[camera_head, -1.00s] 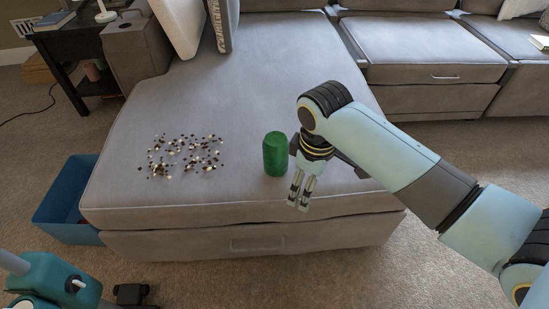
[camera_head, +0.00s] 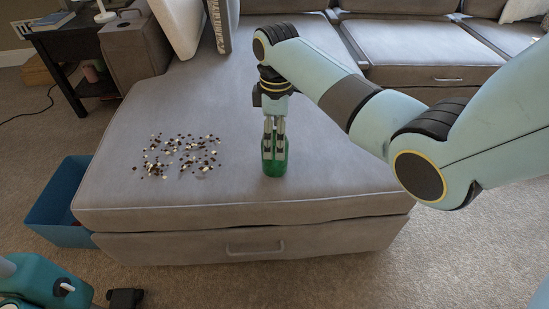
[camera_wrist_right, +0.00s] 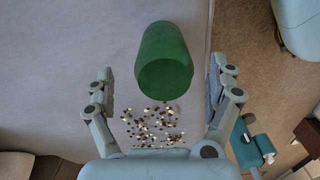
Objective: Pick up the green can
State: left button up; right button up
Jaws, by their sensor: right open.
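The green can (camera_head: 273,169) stands upright on the grey sofa seat, close to its front edge. My right gripper (camera_head: 274,155) points down and hides the can's upper part in the head view. In the right wrist view the can (camera_wrist_right: 165,62) shows between the lines of the two open, empty fingers (camera_wrist_right: 160,80), with a gap on each side. I cannot tell how deep the fingers reach around it. My left gripper is not in view.
A patch of small dark and white bits (camera_head: 180,156) lies on the seat (camera_head: 185,100) left of the can. A blue bin (camera_head: 63,199) stands on the floor at left. A dark side table (camera_head: 52,44) and cushions (camera_head: 179,22) are farther back.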

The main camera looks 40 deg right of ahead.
jog(key=shift+f, duration=0.65)
jog(key=f+b, duration=0.2)
jog(key=f, duration=0.1)
jog(key=shift+s+a, duration=0.1)
jog(key=shift+a, duration=0.2)
jog(key=shift+f+b, duration=0.3)
jog(key=shift+f, duration=0.4)
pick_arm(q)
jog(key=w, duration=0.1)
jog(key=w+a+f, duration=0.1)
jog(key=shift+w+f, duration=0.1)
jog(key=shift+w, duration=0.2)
pick_arm(e)
jog(key=c, duration=0.8)
